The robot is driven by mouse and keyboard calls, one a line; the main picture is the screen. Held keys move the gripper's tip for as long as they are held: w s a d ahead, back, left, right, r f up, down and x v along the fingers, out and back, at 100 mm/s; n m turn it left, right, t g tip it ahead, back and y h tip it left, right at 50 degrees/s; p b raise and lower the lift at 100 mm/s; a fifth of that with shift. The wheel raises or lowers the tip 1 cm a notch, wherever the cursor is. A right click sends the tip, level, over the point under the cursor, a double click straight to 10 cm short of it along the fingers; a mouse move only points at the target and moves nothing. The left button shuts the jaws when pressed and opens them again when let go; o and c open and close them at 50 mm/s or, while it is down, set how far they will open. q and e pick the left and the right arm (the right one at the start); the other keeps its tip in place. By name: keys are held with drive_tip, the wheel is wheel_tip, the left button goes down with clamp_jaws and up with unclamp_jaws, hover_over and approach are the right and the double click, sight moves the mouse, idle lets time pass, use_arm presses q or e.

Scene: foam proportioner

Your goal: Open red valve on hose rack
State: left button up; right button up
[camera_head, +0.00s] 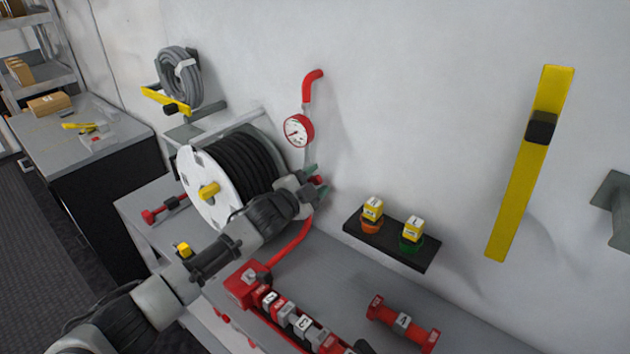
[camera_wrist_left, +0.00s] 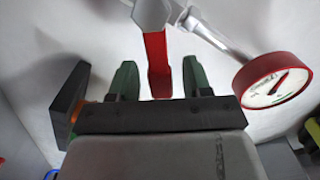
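The red valve's handle (camera_wrist_left: 157,66) hangs from a grey metal fitting (camera_wrist_left: 152,14) in the left wrist view. My left gripper (camera_wrist_left: 158,82) has its two green fingers on either side of the handle, with gaps between. The gripper is open and does not grip the handle. In the head view my left gripper (camera_head: 316,181) is beside the hose reel (camera_head: 208,190), under the red-rimmed pressure gauge (camera_head: 299,131). Only a small red patch of the valve shows there between the fingers. The gauge also shows in the left wrist view (camera_wrist_left: 272,80). My right gripper is out of view.
A red pipe (camera_head: 313,85) runs up the wall above the gauge. A red hose (camera_head: 293,245) runs below my gripper to a red manifold (camera_head: 246,285). A black shelf (camera_head: 385,250) with two yellow-topped knobs is to the right. Bare wall lies between.

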use_arm(q)
drive_tip(key=shift+s, duration=0.1)
drive_tip(key=b+v, duration=0.2)
drive_tip(key=v, duration=0.8)
drive_tip(key=shift+s+a, duration=0.25)
drive_tip(key=shift+a, duration=0.05)
drive_tip(key=shift+b, duration=0.3)
